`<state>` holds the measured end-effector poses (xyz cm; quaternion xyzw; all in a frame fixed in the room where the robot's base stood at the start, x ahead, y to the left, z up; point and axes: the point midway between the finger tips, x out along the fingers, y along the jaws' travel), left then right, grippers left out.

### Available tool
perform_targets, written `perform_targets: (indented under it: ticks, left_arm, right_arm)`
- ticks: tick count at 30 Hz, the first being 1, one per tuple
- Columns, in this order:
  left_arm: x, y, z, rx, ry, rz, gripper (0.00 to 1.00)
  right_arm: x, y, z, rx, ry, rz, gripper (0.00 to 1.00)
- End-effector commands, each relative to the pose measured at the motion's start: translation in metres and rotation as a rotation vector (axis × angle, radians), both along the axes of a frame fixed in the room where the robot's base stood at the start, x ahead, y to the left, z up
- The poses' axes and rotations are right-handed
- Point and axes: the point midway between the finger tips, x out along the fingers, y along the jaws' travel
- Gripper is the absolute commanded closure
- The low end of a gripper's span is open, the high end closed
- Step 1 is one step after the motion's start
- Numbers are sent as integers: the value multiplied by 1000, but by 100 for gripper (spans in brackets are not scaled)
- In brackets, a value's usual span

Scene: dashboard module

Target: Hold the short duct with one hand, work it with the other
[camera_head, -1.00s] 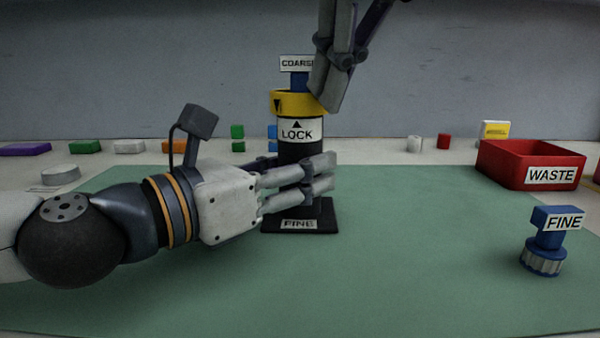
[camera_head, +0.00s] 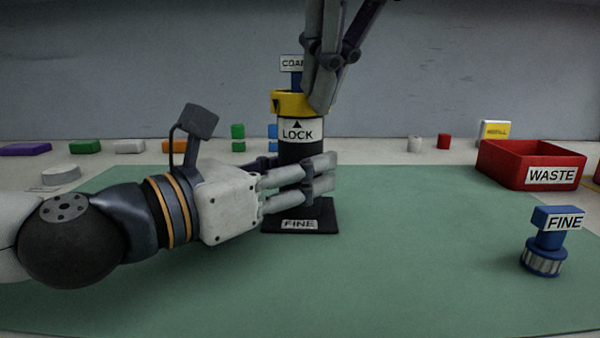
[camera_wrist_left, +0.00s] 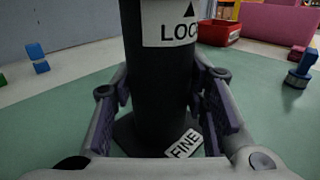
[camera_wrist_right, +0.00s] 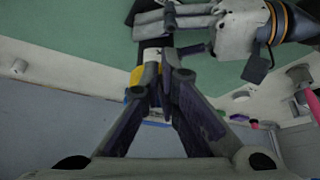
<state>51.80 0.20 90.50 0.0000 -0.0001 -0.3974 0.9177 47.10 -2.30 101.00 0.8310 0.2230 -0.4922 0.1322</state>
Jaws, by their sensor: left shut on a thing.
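The short duct, a black upright cylinder (camera_head: 300,152), has a white LOCK label with an up arrow and a yellow collar (camera_head: 285,103). A blue piece labelled COARSE (camera_head: 293,67), partly hidden, sits on top. Its black base (camera_head: 315,217) is labelled FINE. My left gripper (camera_head: 325,174) is shut around the cylinder below the label, and the left wrist view shows the cylinder (camera_wrist_left: 158,85) between its fingers. My right gripper (camera_head: 318,106) comes from above, with fingertips at the collar's right side. In the right wrist view its fingers are close together; their grip is unclear.
A blue FINE piece with a ribbed grey base (camera_head: 545,245) stands at right on the green mat (camera_head: 420,270). A red WASTE bin (camera_head: 505,172) is at the back right. Small coloured blocks line the back. The mat's front middle is clear.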

Motion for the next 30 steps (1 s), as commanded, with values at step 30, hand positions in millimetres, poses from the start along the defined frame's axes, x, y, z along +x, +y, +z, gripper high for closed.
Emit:
perform_targets:
  ticks: [30]
  left_arm:
    - [0,0,0,0,0,0,100]
  right_arm:
    - [-4,-6,65,2,0,-1,100]
